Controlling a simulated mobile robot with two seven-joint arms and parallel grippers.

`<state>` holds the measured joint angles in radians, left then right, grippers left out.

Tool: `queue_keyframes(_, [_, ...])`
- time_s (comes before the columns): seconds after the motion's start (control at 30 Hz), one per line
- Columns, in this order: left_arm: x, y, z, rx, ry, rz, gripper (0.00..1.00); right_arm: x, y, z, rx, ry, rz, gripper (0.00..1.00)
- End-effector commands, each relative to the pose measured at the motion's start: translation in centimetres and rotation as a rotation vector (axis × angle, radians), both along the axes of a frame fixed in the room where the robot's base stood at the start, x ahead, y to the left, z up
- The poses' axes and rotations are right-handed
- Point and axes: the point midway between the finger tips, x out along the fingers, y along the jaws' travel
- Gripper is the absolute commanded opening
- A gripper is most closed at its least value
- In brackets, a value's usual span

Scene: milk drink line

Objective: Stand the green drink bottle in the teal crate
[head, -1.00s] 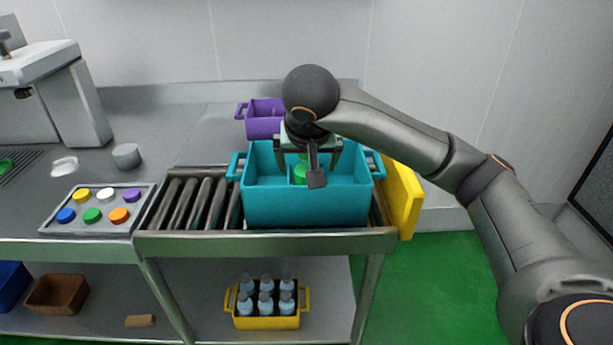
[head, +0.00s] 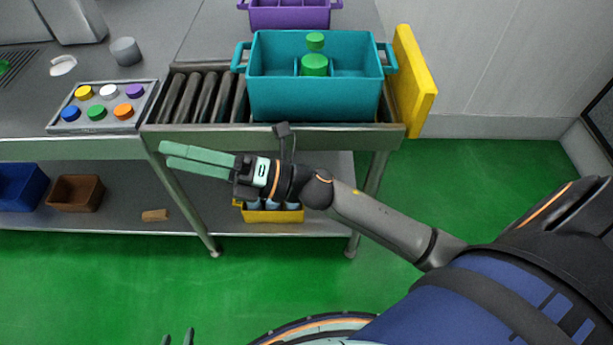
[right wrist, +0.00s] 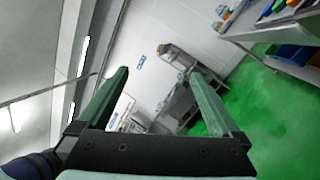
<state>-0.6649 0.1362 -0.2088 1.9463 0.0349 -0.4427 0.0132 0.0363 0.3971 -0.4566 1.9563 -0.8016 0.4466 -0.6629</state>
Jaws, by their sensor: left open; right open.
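The green drink bottle (head: 314,65) stands upright inside the teal crate (head: 312,102), between dividers near the middle; its lower part is hidden by the crate's front wall. A green cap is on top. My right gripper (head: 165,155) is open and empty, in front of the conveyor's front edge and well apart from the bottle. Its two spread fingers also show in the right wrist view (right wrist: 158,76), with nothing between them. My left gripper (head: 178,340) shows only its fingertips at the bottom edge, open and empty.
The crate sits on a roller conveyor (head: 205,95), with a yellow panel (head: 414,80) at its right end. A purple crate (head: 290,17) lies behind. A tray of coloured caps (head: 102,106) is at left. A yellow crate (head: 273,216) is on the lower shelf. Green floor in front is clear.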

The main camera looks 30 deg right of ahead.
Motion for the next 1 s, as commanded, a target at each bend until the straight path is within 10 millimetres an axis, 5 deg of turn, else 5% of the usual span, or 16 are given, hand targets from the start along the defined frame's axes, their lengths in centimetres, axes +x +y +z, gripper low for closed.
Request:
queue_keyframes(0.17, [0.1,0.0,0.1,0.000,-0.002,0.000,0.50,1.5,-7.1,-11.8,0.533,0.825,-0.275,1.00])
queue_keyframes(0.3, [0.3,0.0,0.2,-0.001,-0.006,0.000,0.50,-3.1,-11.2,-23.0,0.919,1.369,-0.503,1.00])
queue_keyframes(0.43, [0.4,-0.1,0.2,-0.001,-0.009,0.000,0.50,-8.8,-12.5,-29.5,1.163,1.681,-0.667,1.00])
queue_keyframes(0.6, [0.5,-0.1,0.3,-0.002,-0.011,0.000,0.50,-12.8,-12.8,-32.8,1.312,1.856,-0.771,1.00])
queue_keyframes(1.0, [0.5,-0.1,0.9,-0.002,-0.010,0.000,0.50,-13.3,-12.9,-32.6,1.324,1.873,-0.784,1.00])
